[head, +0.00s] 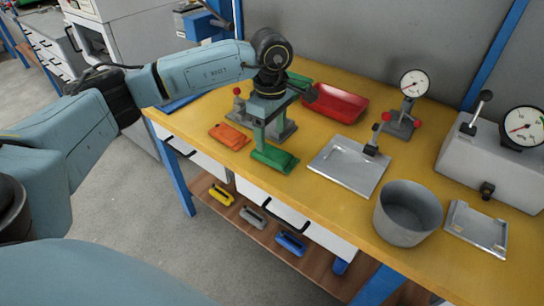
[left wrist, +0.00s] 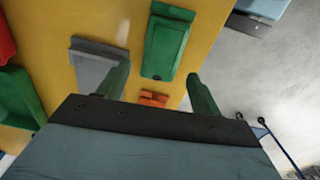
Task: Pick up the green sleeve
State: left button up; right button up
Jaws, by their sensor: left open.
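The green sleeve (head: 274,158) lies flat on the yellow table near its front edge. In the left wrist view the green sleeve (left wrist: 168,45) lies beyond my fingers, toward the top middle. My left gripper (head: 266,137) points down just above and behind the sleeve; in the left wrist view the gripper (left wrist: 158,78) is open, with its two green fingers spread apart and nothing held. In the head view one finger shows clearly and the other is hard to make out. My right gripper is not in view.
An orange sleeve (head: 230,136) lies left of the green one. A grey block (head: 284,130) stands close behind my fingers. A red bin (head: 338,103), a metal plate (head: 345,167), a grey bucket (head: 408,213) and a gauge box (head: 490,158) occupy the right side.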

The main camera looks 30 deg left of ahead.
aim_at(272, 153)
pick_arm(q)
jog(key=f, duration=0.3)
jog(key=f+b, duration=0.1)
jog(key=f, duration=0.1)
jog(key=shift+s+d+f, duration=0.1)
jog(key=shift+s+d, duration=0.05)
jog(key=shift+d, duration=0.1)
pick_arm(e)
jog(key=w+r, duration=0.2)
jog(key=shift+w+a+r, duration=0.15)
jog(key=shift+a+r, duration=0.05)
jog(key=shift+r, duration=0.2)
pick_arm(q)
jog(key=c, duration=0.8)
